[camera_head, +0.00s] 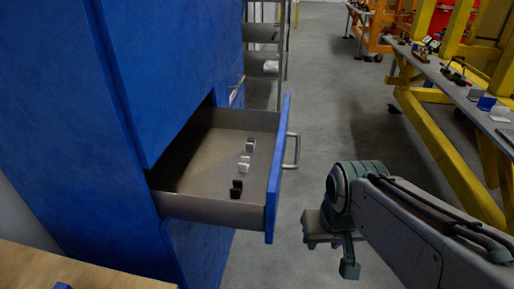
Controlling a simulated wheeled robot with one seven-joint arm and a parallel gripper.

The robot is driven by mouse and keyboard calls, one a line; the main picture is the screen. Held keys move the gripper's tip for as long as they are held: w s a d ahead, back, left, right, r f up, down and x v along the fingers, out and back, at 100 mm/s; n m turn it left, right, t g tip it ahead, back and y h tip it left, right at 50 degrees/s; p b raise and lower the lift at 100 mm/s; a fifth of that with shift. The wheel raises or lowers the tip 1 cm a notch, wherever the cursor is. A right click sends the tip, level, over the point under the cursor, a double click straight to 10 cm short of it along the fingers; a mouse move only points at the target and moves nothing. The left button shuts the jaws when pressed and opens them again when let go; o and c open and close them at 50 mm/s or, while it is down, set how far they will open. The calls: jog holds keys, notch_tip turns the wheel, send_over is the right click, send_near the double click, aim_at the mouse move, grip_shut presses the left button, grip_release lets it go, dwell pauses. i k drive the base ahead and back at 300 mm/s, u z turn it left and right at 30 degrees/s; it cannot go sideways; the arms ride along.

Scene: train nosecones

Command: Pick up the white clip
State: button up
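The white clip (243,163) stands on the floor of the open drawer (205,165), in the middle of a short row. A grey clip (250,145) is behind it and a black clip (236,188) is in front of it, nearer the camera. My gripper (333,255) hangs outside the drawer, to the right of its blue front panel and apart from the clips. Nothing shows held in it. The angle does not show clearly how far its fingers are apart.
The blue cabinet (160,70) stands left of the drawer. The drawer front (274,185) and its handle (293,150) lie between my gripper and the clips. A yellow-framed workbench (440,120) is at right. Grey floor is clear between.

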aim_at(243, 166)
jog(key=u, duration=1.7)
jog(key=k, duration=0.8)
jog(key=z, duration=1.1)
jog(key=i, duration=0.5)
